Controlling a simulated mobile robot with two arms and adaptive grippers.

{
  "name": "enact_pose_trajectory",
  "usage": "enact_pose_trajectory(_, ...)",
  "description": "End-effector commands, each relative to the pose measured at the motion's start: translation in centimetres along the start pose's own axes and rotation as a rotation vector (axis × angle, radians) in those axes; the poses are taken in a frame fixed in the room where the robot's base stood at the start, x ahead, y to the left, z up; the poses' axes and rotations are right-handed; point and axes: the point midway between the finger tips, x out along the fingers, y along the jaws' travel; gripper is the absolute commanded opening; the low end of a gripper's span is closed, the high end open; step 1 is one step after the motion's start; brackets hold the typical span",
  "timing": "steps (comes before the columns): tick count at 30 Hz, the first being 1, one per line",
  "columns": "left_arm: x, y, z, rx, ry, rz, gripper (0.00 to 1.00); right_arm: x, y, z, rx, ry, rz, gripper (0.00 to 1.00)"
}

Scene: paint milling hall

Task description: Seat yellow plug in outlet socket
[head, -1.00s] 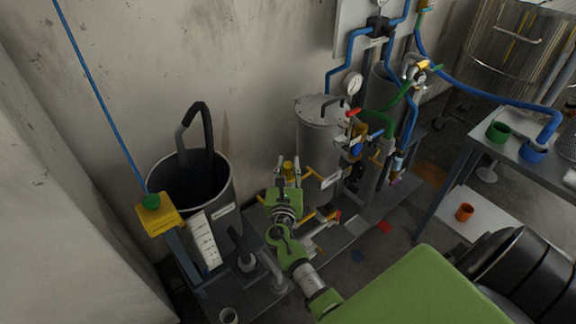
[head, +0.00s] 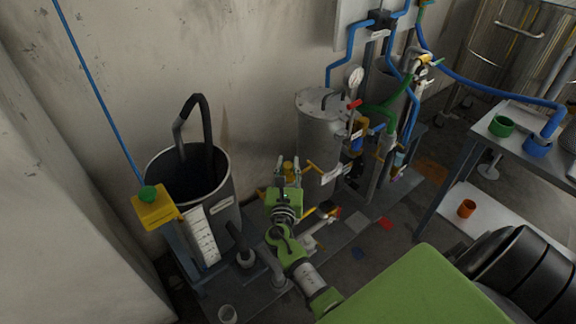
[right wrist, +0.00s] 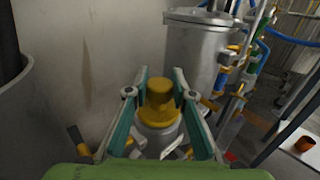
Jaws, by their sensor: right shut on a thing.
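The yellow plug (right wrist: 159,98) stands upright between the fingers of my right gripper (right wrist: 158,90) in the right wrist view. The fingers are shut on its sides. In the head view the plug (head: 288,168) shows between the fingertips of my right gripper (head: 288,162), in front of the grey tank. A pale grey round part (right wrist: 160,140) shows just below the plug in the wrist view. I cannot tell whether this is the outlet socket, nor whether the plug touches it. My left gripper is not in view.
A grey tank (head: 318,140) with pipes and valve handles stands close behind my right gripper. A dark bucket (head: 226,205) with a black hose (head: 186,125) stands to the left. A metal table (head: 476,150) with green and blue cups is at the right.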

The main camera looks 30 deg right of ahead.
Motion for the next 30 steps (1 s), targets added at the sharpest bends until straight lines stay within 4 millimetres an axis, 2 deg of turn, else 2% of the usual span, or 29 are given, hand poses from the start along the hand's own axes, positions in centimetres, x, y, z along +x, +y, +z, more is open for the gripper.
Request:
enact_pose_trajectory(5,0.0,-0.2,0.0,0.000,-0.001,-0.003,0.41,0.0,0.0,0.1,0.000,-0.001,0.000,0.00)
enact_pose_trajectory(6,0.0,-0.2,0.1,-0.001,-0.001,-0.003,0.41,0.0,0.0,0.1,0.000,-0.001,0.000,0.33)
enact_pose_trajectory(7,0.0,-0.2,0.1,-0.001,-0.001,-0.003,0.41,0.0,0.0,0.1,0.000,-0.001,0.000,0.41)
enact_pose_trajectory(15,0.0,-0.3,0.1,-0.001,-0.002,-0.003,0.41,0.0,0.0,0.1,0.000,-0.001,0.000,0.42)
enact_pose_trajectory(18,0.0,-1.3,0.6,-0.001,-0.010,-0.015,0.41,-0.1,0.0,0.0,0.000,0.001,0.001,0.42)
enact_pose_trajectory(20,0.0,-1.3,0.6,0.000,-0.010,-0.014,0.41,-0.5,0.0,-0.1,-0.001,0.002,0.001,0.42)
enact_pose_trajectory(30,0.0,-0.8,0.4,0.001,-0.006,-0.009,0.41,-5.3,0.0,0.0,0.000,0.001,0.001,0.42)
